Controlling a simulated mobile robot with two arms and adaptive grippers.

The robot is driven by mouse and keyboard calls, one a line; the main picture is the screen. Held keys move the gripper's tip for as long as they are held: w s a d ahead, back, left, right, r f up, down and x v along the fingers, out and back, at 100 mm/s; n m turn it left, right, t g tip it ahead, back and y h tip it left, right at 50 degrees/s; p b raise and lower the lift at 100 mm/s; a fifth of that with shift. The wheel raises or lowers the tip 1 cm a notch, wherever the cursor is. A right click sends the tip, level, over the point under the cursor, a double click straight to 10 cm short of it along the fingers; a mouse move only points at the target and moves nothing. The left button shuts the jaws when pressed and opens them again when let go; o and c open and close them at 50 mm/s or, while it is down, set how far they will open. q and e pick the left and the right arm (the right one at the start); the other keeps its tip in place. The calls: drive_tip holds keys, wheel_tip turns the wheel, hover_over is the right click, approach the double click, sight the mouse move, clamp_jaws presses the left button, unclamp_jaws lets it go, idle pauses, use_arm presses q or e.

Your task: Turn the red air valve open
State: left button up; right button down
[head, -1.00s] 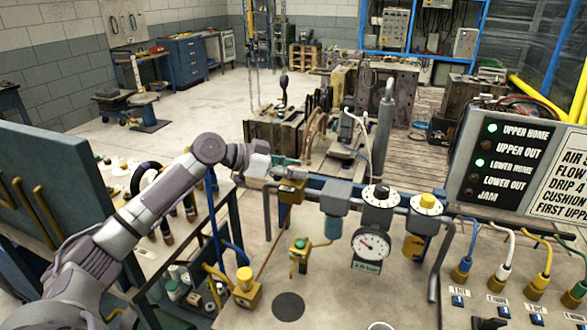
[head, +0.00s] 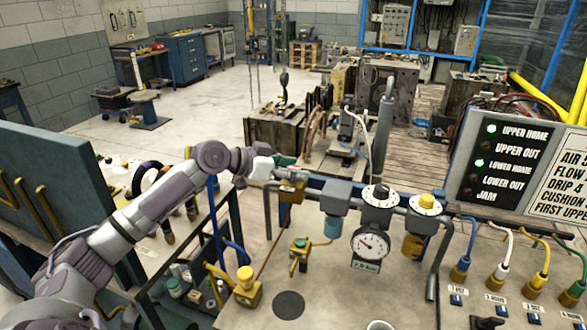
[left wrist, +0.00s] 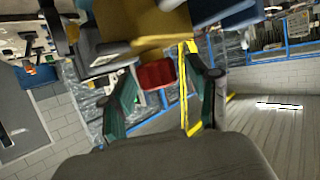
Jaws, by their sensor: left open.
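The red valve handle (left wrist: 157,74) shows in the left wrist view as a small red block below a brass-coloured valve body (left wrist: 150,22). My left gripper (left wrist: 163,72) is open, with one green-padded finger on each side of the red handle. I cannot tell whether either finger touches it. In the head view my left gripper (head: 285,162) is at the left end of the pipe run, just above the brass body (head: 291,190). My right gripper is not in view.
To the right along the pipe are a round dial gauge (head: 370,243), a regulator with a yellow knob (head: 427,201) and an upright grey pipe (head: 383,125). An indicator panel (head: 508,165) stands at the right. A yellow push button (head: 245,274) is on the bench below.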

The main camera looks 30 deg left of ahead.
use_arm(q)
drive_tip(key=v, duration=1.2)
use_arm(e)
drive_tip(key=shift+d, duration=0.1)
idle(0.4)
